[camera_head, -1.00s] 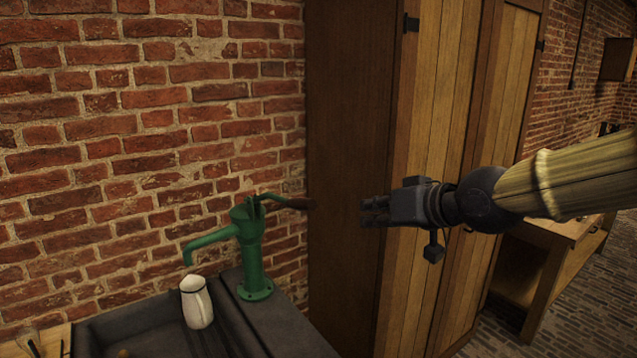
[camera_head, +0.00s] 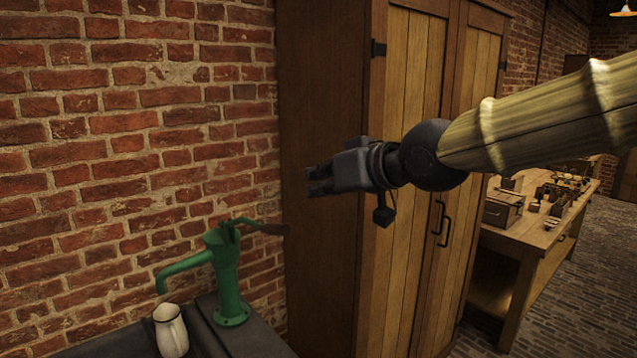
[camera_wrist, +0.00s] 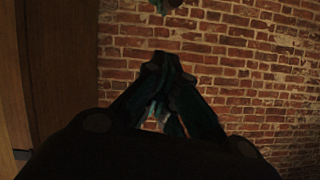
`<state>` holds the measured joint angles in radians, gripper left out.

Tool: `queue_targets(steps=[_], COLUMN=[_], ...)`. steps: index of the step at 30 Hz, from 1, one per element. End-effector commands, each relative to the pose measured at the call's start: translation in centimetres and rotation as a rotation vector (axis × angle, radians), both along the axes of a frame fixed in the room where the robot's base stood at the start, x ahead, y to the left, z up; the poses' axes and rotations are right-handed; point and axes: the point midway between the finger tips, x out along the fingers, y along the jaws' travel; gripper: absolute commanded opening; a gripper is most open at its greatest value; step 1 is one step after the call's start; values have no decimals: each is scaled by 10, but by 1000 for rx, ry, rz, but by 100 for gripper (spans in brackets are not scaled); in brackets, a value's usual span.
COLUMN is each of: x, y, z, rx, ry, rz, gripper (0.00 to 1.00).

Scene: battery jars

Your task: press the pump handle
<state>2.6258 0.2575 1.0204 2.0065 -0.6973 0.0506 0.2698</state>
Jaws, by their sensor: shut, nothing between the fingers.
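The green hand pump (camera_head: 228,275) stands on the dark sink ledge against the brick wall in the head view. In the wrist view my gripper's fingers (camera_wrist: 160,62) meet at the tips in front of the brick wall. The pump is not clearly made out there; a dark shape at the top edge is too dim to name.
A white jug (camera_head: 171,331) stands below the pump's spout. A tall wooden cupboard (camera_head: 412,75) stands behind my gripper, right of the pump. A wooden workbench (camera_head: 540,235) with several small objects is farther right. The brick wall (camera_head: 130,110) closes off the left.

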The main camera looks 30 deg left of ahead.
Motion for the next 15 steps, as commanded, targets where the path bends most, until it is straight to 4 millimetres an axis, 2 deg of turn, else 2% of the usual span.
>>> queue_targets(steps=[15], x=[18], y=[53], z=[-21], rx=[-2], ry=[1], rz=[0], gripper=[0])
